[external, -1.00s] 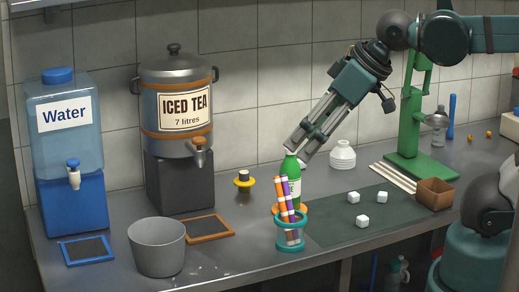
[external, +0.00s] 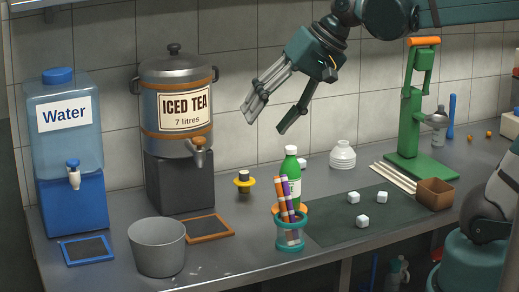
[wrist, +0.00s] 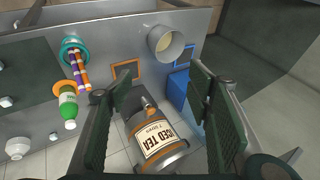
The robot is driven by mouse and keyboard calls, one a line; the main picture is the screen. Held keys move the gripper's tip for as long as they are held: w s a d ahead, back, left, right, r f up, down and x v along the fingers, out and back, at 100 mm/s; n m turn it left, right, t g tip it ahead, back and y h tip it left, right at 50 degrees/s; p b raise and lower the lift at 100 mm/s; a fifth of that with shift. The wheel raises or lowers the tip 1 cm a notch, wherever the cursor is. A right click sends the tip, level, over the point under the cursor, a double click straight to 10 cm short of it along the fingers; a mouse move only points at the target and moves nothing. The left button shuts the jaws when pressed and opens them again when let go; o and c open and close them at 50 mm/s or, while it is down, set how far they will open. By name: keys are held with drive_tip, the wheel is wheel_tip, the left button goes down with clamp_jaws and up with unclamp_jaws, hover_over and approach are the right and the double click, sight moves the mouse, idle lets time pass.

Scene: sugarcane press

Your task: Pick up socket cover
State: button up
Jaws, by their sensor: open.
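A small yellow disc with a black plug-like top (external: 244,181), which may be the socket cover, sits on the counter between the iced tea dispenser and the green bottle in the external view. No thing is clearly marked as a socket cover. My gripper (external: 266,121) is open and empty, high above the counter, above and slightly right of the yellow disc. In the wrist view, my gripper's fingers (wrist: 160,72) stand wide apart, with the dispenser and an orange-framed tray seen between them. The yellow disc is largely hidden by the left finger there.
A green bottle (external: 291,180) stands behind a teal holder with pens (external: 290,232). The iced tea dispenser (external: 177,135) and water dispenser (external: 70,150) are at left. A grey bucket (external: 157,247) stands in front. White cubes (external: 362,221) and the green press (external: 410,130) are at right.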

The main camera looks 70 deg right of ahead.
drive_tip(key=w+d+m+t+y+b, duration=0.1)
drive_tip(key=w+d+m, duration=0.55)
drive_tip(key=d, duration=0.35)
drive_tip(key=w+d+m+t+y+b, duration=0.1)
drive_tip(key=w+d+m+b, duration=0.1)
drive_tip(key=w+d+m, duration=0.65)
drive_tip(key=d+f+m+t+b, duration=0.2)
drive_tip(key=d+m+t, duration=0.35)
drive_tip(key=d, duration=2.05)
drive_tip(key=m+g, duration=0.2)
approach(244, 182)
drive_tip(key=w+d+r, duration=0.1)
drive_tip(key=w, duration=0.1)
drive_tip(key=shift+w+d+r+t+y, duration=0.25)
drive_tip(key=shift+d+y, duration=0.1)
drive_tip(key=shift+y, duration=0.05)
drive_tip(key=shift+f, duration=0.6)
drive_tip(key=shift+x, duration=1.25)
